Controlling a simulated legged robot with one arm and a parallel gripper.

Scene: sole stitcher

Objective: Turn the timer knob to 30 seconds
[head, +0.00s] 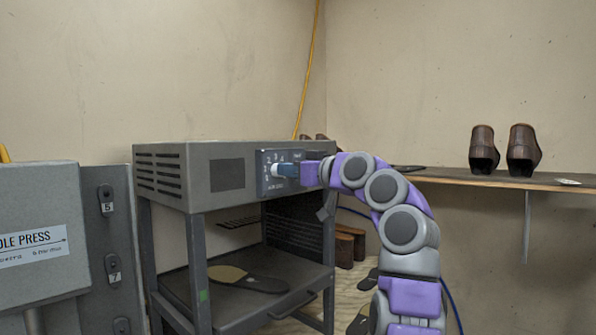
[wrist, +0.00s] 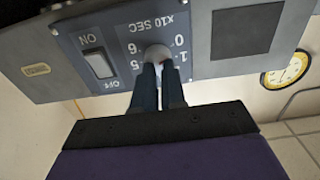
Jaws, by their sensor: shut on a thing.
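The grey timer knob (wrist: 158,53) is on the dark control panel (wrist: 125,40) of the grey machine. In the wrist view, the dial around it is marked "x10 SEC", with 0, 1, 5 and 6 readable. My gripper (wrist: 160,75) is shut on the knob, its two dark blue fingers on either side. The fingers hide part of the dial and most of the knob, so I cannot tell the setting. In the head view, my gripper (head: 284,170) reaches the panel from the right, and 1, 2, 3 and 4 show beside the knob.
An ON/OFF rocker switch (wrist: 99,64) is beside the dial. A sole (head: 246,279) lies on the machine's lower shelf. A sole press (head: 40,215) stands at left. A yellow clock (wrist: 286,71) shows in the wrist view.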

